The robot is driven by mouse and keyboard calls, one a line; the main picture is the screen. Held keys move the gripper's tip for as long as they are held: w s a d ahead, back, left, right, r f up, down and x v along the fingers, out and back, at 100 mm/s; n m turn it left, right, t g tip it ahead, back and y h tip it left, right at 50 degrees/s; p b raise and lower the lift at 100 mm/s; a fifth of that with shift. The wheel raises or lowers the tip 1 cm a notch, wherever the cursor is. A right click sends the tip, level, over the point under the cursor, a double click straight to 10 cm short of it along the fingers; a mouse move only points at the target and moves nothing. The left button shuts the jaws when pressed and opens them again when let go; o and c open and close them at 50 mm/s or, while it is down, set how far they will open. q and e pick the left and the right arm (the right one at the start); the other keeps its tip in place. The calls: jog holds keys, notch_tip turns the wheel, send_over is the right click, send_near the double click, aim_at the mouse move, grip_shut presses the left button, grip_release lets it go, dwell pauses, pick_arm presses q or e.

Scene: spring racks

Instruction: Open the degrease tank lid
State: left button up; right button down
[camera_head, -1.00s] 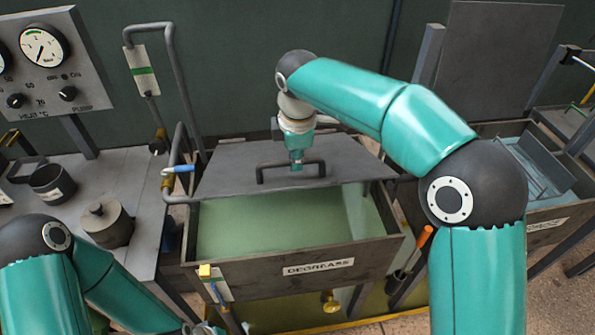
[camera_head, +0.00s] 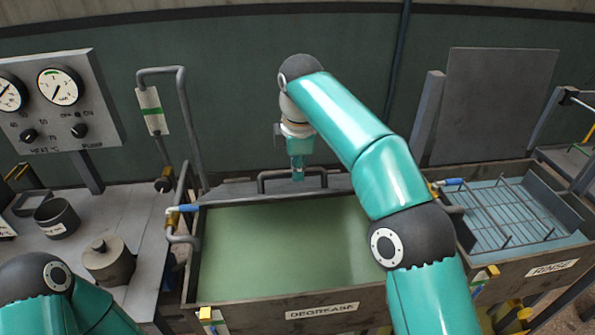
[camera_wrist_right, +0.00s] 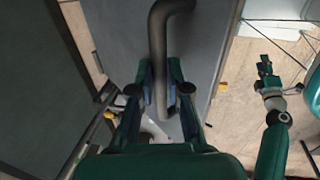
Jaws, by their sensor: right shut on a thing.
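The degrease tank (camera_head: 300,306) stands in the middle of the head view, with green liquid showing across its opening. Its grey lid (camera_head: 225,189) shows as a narrow strip at the back edge of the tank. My right gripper (camera_head: 297,176) is shut on the lid's dark bar handle (camera_head: 264,184). In the right wrist view the handle (camera_wrist_right: 158,45) runs between the fingers of my right gripper (camera_wrist_right: 160,82), over the grey lid plate (camera_wrist_right: 115,30). My left gripper is outside the head view; a small gripper (camera_wrist_right: 266,68) at the right of the wrist view appears to be it, its jaws unclear.
The rinse tank (camera_head: 553,268) with a wire rack stands to the right. On the left bench (camera_head: 145,215) are a lidded pot (camera_head: 108,262), a dark cup (camera_head: 57,219) and a gauge panel (camera_head: 60,105). A bent pipe (camera_head: 187,120) rises beside the degrease tank.

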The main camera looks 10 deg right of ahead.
jog(key=shift+w+f, duration=0.15)
jog(key=shift+f, duration=0.15)
jog(key=c, duration=1.6)
grip_release()
jog(key=shift+o, duration=1.4)
jog(key=shift+w, duration=0.15)
jog(key=shift+o, duration=0.9)
jog(key=shift+w+f, duration=0.2)
jog(key=shift+w, duration=0.15)
jog(key=shift+s+r, duration=0.3)
jog(key=shift+s, duration=0.05)
pick_arm(q)
jog(key=shift+w, duration=0.2)
pick_arm(e)
jog(key=shift+w, duration=0.1)
jog(key=shift+f, duration=0.1)
